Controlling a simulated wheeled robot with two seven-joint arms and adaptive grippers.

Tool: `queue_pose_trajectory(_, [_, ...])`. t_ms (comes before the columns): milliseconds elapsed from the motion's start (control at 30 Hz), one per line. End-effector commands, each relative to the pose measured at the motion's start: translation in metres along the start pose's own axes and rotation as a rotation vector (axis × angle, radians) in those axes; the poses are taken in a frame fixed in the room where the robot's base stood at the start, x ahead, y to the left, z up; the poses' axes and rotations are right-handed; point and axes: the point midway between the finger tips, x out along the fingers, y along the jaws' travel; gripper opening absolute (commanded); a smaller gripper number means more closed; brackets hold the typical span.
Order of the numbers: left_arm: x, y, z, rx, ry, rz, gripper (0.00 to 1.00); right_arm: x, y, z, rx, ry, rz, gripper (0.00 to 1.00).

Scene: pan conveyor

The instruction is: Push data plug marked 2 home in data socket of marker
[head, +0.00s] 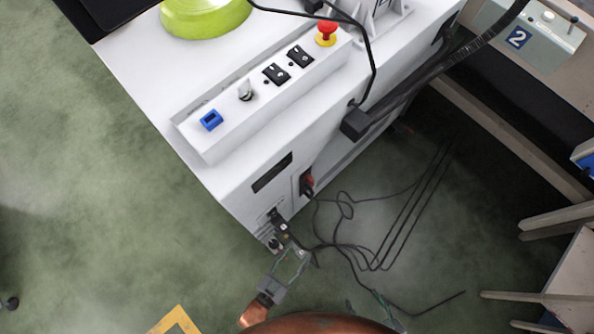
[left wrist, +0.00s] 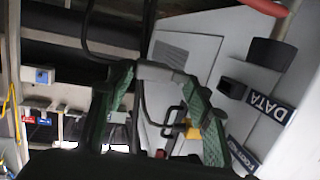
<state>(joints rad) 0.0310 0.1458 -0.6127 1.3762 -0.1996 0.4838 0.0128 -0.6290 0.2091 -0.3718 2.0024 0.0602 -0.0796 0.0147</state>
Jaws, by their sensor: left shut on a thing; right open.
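My left gripper (head: 290,262) is at the lower corner of the white cabinet (head: 240,195), shut on a small dark plug (head: 282,229). The plug is close against the socket face; whether it is seated I cannot tell, and no number is readable on it. In the left wrist view the green fingers of my left gripper (left wrist: 155,75) show beside a blue DATA label (left wrist: 269,106) and a black socket-like block (left wrist: 232,88). My right gripper (head: 375,304), green-fingered and open, is low in the head view, partly hidden by my body.
Several black cables (head: 370,245) lie on the green floor beside the cabinet. A red switch (head: 307,183) is on the cabinet side.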

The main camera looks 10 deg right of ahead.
Motion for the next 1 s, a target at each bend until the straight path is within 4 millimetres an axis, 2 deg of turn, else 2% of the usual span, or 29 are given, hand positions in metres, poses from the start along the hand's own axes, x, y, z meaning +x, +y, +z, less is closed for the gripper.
queue_pose_trajectory(433, [0.003,0.001,-0.003,0.016,0.0,0.033,0.23,-0.001,-0.001,-0.006,0.009,-0.021,0.004,0.66])
queue_pose_trajectory(1000, [0.012,-0.047,-0.003,0.013,-0.001,0.028,0.23,-0.001,-0.002,-0.007,0.014,-0.036,0.005,0.66])
